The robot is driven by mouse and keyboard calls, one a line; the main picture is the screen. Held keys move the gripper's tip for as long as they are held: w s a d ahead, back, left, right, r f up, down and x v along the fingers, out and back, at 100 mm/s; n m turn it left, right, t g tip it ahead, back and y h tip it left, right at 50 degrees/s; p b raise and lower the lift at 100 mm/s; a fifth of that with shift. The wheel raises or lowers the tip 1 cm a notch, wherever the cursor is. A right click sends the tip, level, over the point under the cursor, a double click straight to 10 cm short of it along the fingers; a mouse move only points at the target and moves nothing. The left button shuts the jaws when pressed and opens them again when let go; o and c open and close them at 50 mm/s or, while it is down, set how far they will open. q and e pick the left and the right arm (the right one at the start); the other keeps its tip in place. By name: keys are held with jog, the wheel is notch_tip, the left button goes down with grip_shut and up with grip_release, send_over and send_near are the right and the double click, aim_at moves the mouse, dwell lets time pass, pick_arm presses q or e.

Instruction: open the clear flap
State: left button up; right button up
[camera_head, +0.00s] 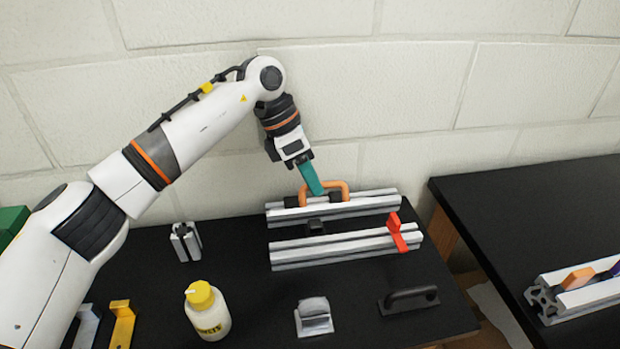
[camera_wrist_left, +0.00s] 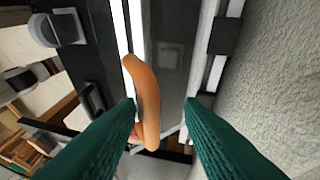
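An orange handle (camera_head: 338,187) stands at the rear aluminium rail (camera_head: 372,204) in the head view. The clear flap is hard to make out; in the left wrist view a faintly see-through panel (camera_wrist_left: 172,52) shows beside the orange handle (camera_wrist_left: 146,100), between the rails. My left gripper (camera_head: 318,190) points down at the handle with teal fingers. In the left wrist view the fingers (camera_wrist_left: 161,104) are apart, with the handle between them, closer to the left finger. I cannot tell whether a finger touches it. My right gripper is not in view.
A front rail (camera_head: 335,248) carries a red latch-like piece (camera_head: 397,234). A yellow-capped bottle (camera_head: 208,312), a grey block (camera_head: 314,316) and a black handle (camera_head: 408,299) stand on the dark table. A wall rises close behind. Another table (camera_head: 530,215) is at right.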

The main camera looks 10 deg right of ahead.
pick_arm(q)
notch_tip(320, 180, up, 9)
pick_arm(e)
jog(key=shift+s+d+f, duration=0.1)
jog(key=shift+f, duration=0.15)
pick_arm(q)
jog(key=shift+r, duration=0.1)
